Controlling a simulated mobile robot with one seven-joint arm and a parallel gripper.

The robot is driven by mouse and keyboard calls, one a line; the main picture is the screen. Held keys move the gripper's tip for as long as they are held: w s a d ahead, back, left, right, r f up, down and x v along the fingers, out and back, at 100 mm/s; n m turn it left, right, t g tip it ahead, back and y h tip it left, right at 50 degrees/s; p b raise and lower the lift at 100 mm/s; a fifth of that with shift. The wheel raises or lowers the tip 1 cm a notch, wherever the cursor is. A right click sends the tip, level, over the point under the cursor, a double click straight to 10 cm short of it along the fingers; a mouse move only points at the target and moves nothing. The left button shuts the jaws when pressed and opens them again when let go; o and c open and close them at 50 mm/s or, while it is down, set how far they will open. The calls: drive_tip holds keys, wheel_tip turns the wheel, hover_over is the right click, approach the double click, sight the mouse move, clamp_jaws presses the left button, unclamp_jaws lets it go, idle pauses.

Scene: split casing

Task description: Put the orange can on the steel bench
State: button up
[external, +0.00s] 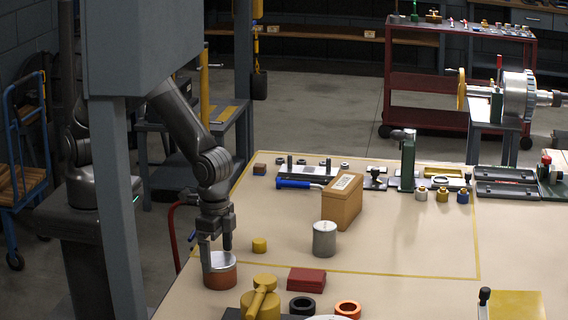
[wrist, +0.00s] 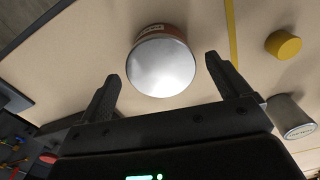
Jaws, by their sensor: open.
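The orange can (external: 220,274) has a silver top and an orange side. It stands upright on the beige worktop near its left edge. In the wrist view its round silver lid (wrist: 162,68) fills the space ahead of and between the fingers. My gripper (external: 216,250) points down at the can, with its fingers open at the lid; I cannot tell if they touch it. The fingers also show in the wrist view (wrist: 162,80). A grey metal bench (external: 222,118) stands behind the worktop at the left; I cannot tell whether it is the steel bench.
A yellow cylinder (external: 260,245), a grey can (external: 324,239) and a cardboard box (external: 342,201) stand to the right. A grey post (external: 118,210) stands left of the worktop.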

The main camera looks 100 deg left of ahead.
sight(218, 259)
wheel_tip(218, 259, up, 7)
drive_tip(key=shift+f, duration=0.1)
drive_tip(key=s+a+r+t, duration=0.1)
drive_tip(key=s+a+r, duration=0.2)
drive_tip(key=a+r, duration=0.3)
drive_tip(key=s+a+r+n+t+h, duration=0.1)
drive_tip(key=s+a+r, duration=0.25)
drive_tip(key=a, duration=0.35)
drive_tip(key=s+a+r, duration=0.2)
drive_tip(key=a+r, duration=0.4)
drive_tip(key=a, duration=0.1)
drive_tip(key=s+a+t, duration=0.1)
drive_tip(key=s+a, duration=0.4)
drive_tip(key=s, duration=0.3)
drive_tip(key=s+a+r+t+y, duration=0.1)
drive_tip(key=s+a+t, duration=0.1)
drive_tip(key=s+a, duration=0.4)
drive_tip(key=shift+s+n+t, duration=0.3)
drive_tip(key=shift+s+n, duration=0.1)
drive_tip(key=shift+s, duration=0.7)
